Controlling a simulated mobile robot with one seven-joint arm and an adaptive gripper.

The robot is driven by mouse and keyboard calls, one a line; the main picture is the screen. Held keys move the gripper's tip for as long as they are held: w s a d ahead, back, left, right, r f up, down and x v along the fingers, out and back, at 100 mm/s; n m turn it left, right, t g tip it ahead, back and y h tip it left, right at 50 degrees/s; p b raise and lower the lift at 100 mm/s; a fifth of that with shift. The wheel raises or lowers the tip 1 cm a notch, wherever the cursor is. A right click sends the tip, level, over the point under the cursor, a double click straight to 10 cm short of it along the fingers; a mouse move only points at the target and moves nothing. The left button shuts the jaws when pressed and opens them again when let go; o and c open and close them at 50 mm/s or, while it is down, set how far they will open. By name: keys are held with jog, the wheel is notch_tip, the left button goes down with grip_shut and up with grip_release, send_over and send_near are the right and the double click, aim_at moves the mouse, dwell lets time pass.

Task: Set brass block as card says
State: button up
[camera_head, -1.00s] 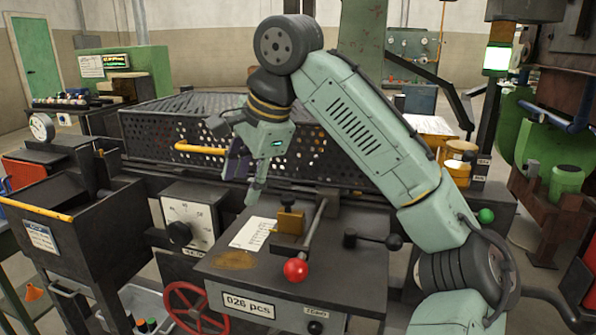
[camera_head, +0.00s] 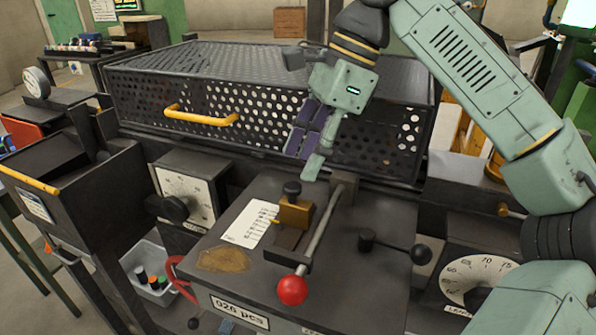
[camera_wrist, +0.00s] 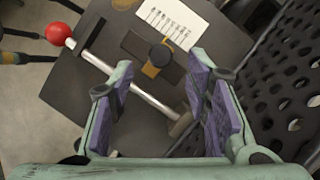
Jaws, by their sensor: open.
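The brass block (camera_head: 295,213) with a dark knob on top sits on a dark slide on the machine top. It also shows in the wrist view (camera_wrist: 150,70). The white card (camera_head: 251,223) with printed marks lies flat to its left; its text is too small to read. A steel rod lever (camera_head: 321,232) with a red ball (camera_head: 292,290) runs along the block's right side. My gripper (camera_head: 306,165) is open and empty, above and behind the block. In the wrist view its purple-padded fingers (camera_wrist: 160,95) stand wide apart, with the rod beyond them.
A perforated cage (camera_head: 263,117) with a yellow handle (camera_head: 201,116) stands close behind my gripper. A black-knobbed lever (camera_head: 395,247) and a dial (camera_head: 480,270) are at right. Another dial (camera_head: 187,195) is at left. The machine top's front left is clear.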

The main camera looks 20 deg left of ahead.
aim_at(293, 185)
jog(key=shift+x, duration=2)
jog(key=shift+c, duration=0.4)
grip_shut()
